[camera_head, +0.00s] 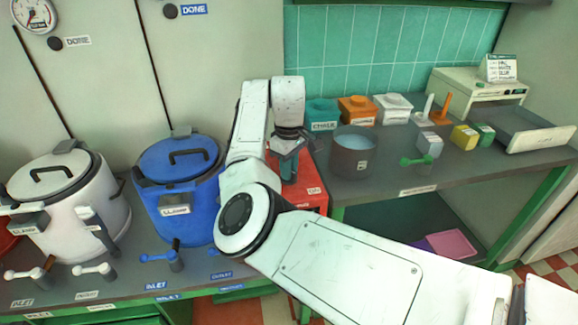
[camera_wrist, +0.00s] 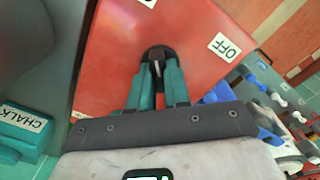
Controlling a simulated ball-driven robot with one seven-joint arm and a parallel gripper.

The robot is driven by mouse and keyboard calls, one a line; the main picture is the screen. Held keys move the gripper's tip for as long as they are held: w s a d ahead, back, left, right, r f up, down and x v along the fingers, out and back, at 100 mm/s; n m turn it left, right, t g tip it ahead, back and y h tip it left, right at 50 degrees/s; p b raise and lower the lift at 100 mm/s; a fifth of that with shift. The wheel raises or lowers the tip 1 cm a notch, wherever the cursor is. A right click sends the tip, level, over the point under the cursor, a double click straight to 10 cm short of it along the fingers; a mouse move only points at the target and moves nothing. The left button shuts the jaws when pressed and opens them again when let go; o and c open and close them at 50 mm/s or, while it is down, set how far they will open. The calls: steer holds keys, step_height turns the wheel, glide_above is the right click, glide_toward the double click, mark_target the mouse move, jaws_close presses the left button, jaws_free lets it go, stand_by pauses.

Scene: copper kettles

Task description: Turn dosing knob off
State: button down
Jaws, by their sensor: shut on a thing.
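The dosing knob (camera_wrist: 157,53) is a small dark round knob on the red box (camera_wrist: 110,50) in the wrist view. An OFF label (camera_wrist: 224,46) lies to the right of the knob, and another label (camera_wrist: 146,3) is cut off at the top edge. The two teal fingers of my gripper (camera_wrist: 155,72) are on either side of the knob, shut on it. In the head view, my gripper (camera_head: 288,168) reaches down over the red box (camera_head: 314,196); my arm hides the knob there.
A blue kettle (camera_head: 176,192) and a white kettle (camera_head: 68,203) stand left of the red box. A grey pot (camera_head: 356,162), a teal CHALK box (camera_head: 322,113) and an orange box (camera_head: 357,108) stand to the right.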

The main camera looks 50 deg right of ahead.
steer(key=m+p, duration=0.3)
steer(key=shift+r+m, duration=0.2)
steer(key=shift+m, duration=0.1)
steer(key=m+p, duration=0.3)
steer(key=m, duration=0.1)
steer(key=shift+f+m, duration=0.1)
steer(key=shift+m, duration=0.2)
steer(key=m+p, duration=0.1)
steer(key=m, duration=0.3)
steer(key=shift+m+p, duration=0.3)
steer(key=shift+p, duration=0.05)
steer(key=shift+w+m+p, duration=0.1)
steer(key=shift+m+p, duration=0.35)
steer(key=shift+m, duration=1.75)
steer(key=c, duration=1.1)
jaws_free()
steer(key=shift+f, duration=0.1)
step_height(320, 180, up, 11)
steer(key=shift+f+b, duration=0.1)
steer(key=shift+b, duration=0.6)
